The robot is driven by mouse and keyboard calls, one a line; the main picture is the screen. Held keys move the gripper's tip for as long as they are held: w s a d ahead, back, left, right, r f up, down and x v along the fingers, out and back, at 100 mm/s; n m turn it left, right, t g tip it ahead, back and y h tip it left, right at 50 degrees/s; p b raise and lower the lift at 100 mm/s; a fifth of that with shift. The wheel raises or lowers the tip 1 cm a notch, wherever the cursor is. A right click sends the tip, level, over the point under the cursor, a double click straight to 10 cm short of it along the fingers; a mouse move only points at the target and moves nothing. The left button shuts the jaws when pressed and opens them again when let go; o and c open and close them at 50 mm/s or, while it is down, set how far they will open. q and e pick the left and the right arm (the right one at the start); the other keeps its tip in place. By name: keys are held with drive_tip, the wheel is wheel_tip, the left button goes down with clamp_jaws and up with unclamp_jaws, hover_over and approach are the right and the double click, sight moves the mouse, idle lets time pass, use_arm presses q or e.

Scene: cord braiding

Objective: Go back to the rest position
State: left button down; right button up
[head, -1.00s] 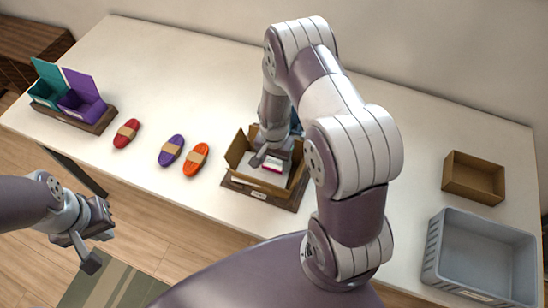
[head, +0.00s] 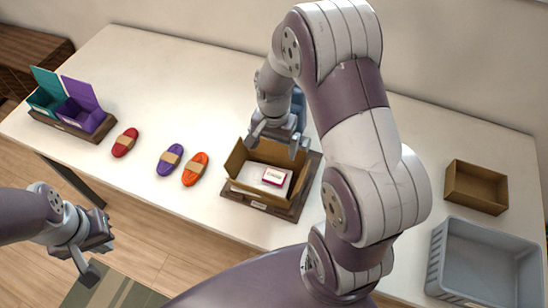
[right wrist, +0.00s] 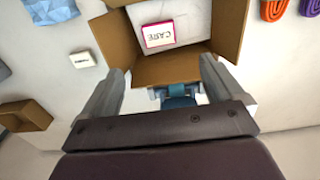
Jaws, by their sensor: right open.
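My right gripper (head: 276,145) is open and empty above the back edge of an open cardboard box (head: 236,158). In the right wrist view, its two fingers (right wrist: 162,68) stand wide apart over the near flap of the box (right wrist: 222,30). Inside the box lies a white item with a small pink-edged card (head: 274,176); the card reads "CARE" in the right wrist view (right wrist: 159,35). My left gripper (head: 92,258) hangs off the table's front edge at the left, its fingers apart and nothing seen between them.
The white table (head: 180,75) holds red (head: 125,142), purple (head: 170,159) and orange (head: 195,169) cord bundles. Teal (head: 47,92) and purple (head: 82,106) open boxes stand at the left. A brown box (head: 476,187) and grey crate (head: 436,262) are at the right.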

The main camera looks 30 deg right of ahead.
drive_tip(key=shift+r, duration=0.5)
drive_tip(key=s+a+r+n+t, duration=0.1)
drive_tip(key=s+a+r+n, duration=0.4)
drive_tip(key=s+n, duration=0.4)
drive_tip(key=shift+r+n, duration=0.2)
drive_tip(key=shift+n, duration=0.3)
drive_tip(key=shift+a, duration=0.15)
